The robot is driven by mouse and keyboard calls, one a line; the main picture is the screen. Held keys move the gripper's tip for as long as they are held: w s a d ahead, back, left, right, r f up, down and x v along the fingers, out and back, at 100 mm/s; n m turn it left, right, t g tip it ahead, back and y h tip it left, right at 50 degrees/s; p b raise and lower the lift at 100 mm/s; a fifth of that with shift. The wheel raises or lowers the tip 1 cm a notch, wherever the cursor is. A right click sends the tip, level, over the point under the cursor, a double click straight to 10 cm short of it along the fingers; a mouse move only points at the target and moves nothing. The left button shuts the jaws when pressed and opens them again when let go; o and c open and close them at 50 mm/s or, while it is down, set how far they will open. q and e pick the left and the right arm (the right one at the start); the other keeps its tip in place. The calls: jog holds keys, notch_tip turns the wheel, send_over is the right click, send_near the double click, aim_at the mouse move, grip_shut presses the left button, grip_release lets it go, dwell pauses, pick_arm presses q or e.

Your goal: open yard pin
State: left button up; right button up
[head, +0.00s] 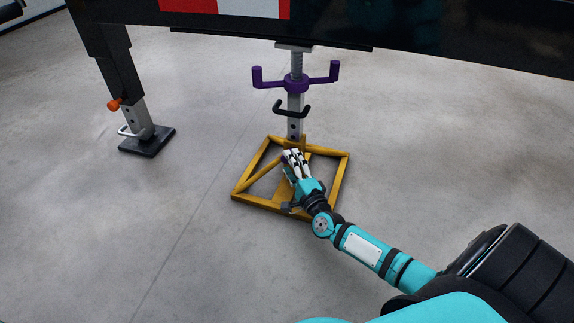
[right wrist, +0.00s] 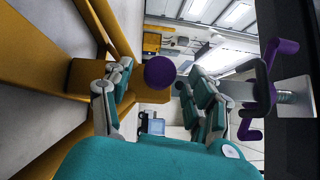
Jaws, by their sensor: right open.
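A jack stand with a yellow frame base (head: 240,190) stands on the floor below the trailer. Its grey post carries a purple two-armed handle (head: 296,84) and a black bent handle (head: 291,109) lower down. My right gripper (head: 294,154) is over the yellow base, near the foot of the post. In the right wrist view, a round purple knob (right wrist: 160,72) shows between the open fingers of my right gripper (right wrist: 158,85), against a yellow part. I cannot tell whether the fingers touch it. The knob is hidden in the head view. My left gripper is not in view.
A trailer landing leg (head: 139,115) with an orange knob (head: 114,105) and a black foot stands at the left. The dark trailer edge (head: 420,45) crosses above the stand. The concrete floor (head: 120,230) around the base is clear.

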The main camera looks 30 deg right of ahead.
jog(key=shift+w+d+r+b, duration=0.1)
jog(key=shift+w+b, duration=0.1)
jog(key=shift+w, duration=0.5)
jog(key=shift+w+d+b, duration=0.1)
jog(key=shift+w+b, duration=0.05)
jog(key=shift+w, duration=0.5)
jog(key=shift+c, duration=0.4)
grip_shut()
